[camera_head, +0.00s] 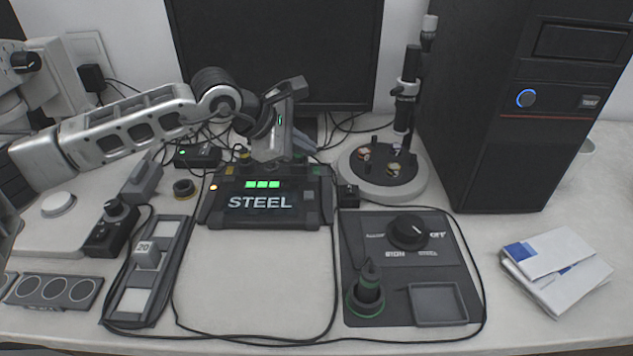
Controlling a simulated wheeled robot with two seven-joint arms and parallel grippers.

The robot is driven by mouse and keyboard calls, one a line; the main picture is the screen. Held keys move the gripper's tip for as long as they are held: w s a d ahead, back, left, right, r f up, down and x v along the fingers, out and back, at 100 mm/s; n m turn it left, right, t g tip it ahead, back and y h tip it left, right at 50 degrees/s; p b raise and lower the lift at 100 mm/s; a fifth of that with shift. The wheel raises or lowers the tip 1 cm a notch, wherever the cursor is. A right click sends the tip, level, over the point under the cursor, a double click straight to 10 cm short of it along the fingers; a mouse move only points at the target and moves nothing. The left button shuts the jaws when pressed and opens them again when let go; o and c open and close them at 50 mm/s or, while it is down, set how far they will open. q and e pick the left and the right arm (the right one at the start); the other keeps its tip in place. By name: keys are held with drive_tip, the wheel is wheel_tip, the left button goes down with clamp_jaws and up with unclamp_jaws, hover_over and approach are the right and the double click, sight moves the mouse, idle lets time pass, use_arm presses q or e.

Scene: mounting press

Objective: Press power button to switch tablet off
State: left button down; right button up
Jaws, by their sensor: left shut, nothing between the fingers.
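The tablet (225,213) is a dark, rugged box in the middle of the bench. Its lit screen (262,203) reads "STEEL" under green blocks. An orange light (213,187) glows at its upper left. My left gripper (268,158) is shut and empty, pointing down at the tablet's back edge. I cannot tell whether its tips touch the tablet. The gripper covers part of that back edge, and I cannot make out a power button there. My right gripper is not in view.
A black computer tower (480,150) and monitor (275,50) stand behind. Cables cross the bench.

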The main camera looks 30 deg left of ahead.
sight(304, 196)
use_arm(q)
drive_tip(key=shift+a+r, duration=0.15)
drive_tip(key=shift+a, duration=0.1)
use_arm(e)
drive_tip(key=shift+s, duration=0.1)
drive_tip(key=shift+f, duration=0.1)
